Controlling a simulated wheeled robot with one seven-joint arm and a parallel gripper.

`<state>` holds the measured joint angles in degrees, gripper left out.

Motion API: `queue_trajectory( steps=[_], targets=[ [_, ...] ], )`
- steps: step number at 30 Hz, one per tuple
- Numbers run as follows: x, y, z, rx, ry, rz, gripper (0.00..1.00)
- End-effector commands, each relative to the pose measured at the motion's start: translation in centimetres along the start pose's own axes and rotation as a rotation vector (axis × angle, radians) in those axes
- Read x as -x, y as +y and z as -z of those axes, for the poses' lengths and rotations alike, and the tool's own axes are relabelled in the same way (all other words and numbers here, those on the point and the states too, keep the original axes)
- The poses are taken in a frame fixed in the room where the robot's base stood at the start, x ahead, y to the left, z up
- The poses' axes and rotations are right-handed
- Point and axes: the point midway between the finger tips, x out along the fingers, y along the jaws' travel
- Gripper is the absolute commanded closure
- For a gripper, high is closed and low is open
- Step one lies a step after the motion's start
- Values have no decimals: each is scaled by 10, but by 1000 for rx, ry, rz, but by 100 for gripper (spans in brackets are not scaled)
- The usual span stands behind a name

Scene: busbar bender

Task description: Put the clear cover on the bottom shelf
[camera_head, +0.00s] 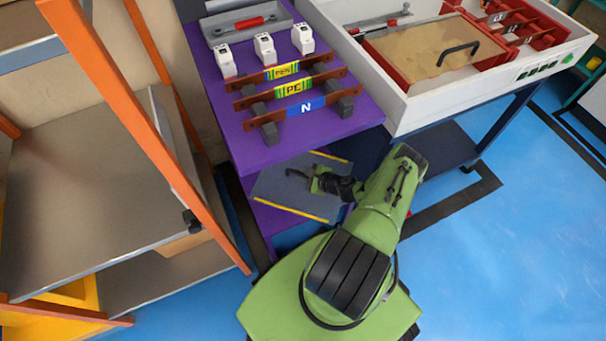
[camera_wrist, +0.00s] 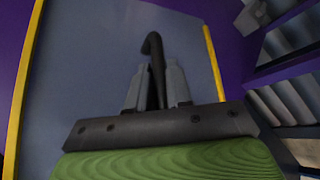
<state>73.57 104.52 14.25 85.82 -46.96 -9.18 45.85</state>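The clear cover (camera_head: 275,193) is a flat grey-blue, see-through panel with yellow strips along two opposite edges and a black handle. It is at the lower level of the purple table, partly under the table top; whether it rests on the bottom shelf or hangs just above it I cannot tell. My gripper (camera_head: 312,178) is over the panel at its handle. In the wrist view my two grey fingers (camera_wrist: 157,82) close on either side of the black handle (camera_wrist: 153,45), with the panel (camera_wrist: 85,60) beyond. My arm hides the panel's right part in the head view.
The purple table top (camera_head: 235,150) carries labelled busbars (camera_head: 290,88), several white devices (camera_head: 265,47) and a grey tray (camera_head: 245,22). To its right stands a white-framed bench (camera_head: 420,108) with a black-handled tan board (camera_head: 430,52). An orange-posted rack (camera_head: 125,105) is close on the left. Blue floor is open at right.

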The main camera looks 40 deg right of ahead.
Motion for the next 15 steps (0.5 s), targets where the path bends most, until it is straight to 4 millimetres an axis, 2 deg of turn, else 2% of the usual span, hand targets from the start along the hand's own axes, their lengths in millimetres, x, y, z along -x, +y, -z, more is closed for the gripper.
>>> queue_trajectory(
  steps=[1, 4, 5, 12, 15],
  targets=[
    [0, 0, 0, 0, 0, 0, 72],
    [0, 0, 0, 0, 0, 0, 57],
    [0, 0, 0, 0, 0, 0, 56],
    [1, -1, -1, 0, 0, 1, 56],
    [10, -2, -1, -2, 2, 1, 56]
  ],
)
